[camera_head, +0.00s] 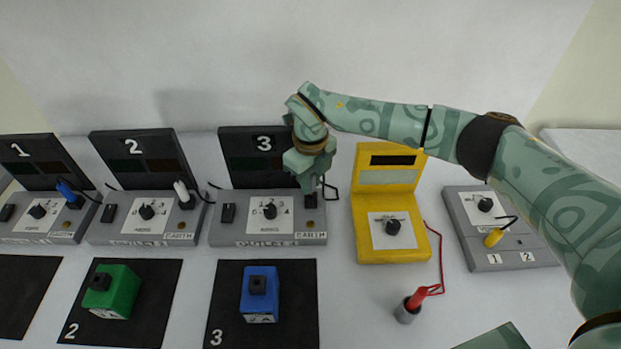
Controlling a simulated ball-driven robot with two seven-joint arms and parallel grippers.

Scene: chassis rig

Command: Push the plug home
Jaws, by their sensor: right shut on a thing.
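My right gripper (308,188) points down over the right end of the grey base of station 3 (240,207), at the socket marked EARTH. It is shut on the plug, which the fingers almost wholly hide. A black cable (334,188) loops out to the right of the fingers. A dark socket face (311,201) shows just below the fingertips. How deep the plug sits in it cannot be seen. My left gripper is not in view.
Stations 1 (30,221) and 2 (112,226) stand to the left, with a blue plug (66,190) and a white plug (181,189). A yellow meter (380,250) stands close right. A green block (122,291) and a blue block (262,303) lie on black mats in front.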

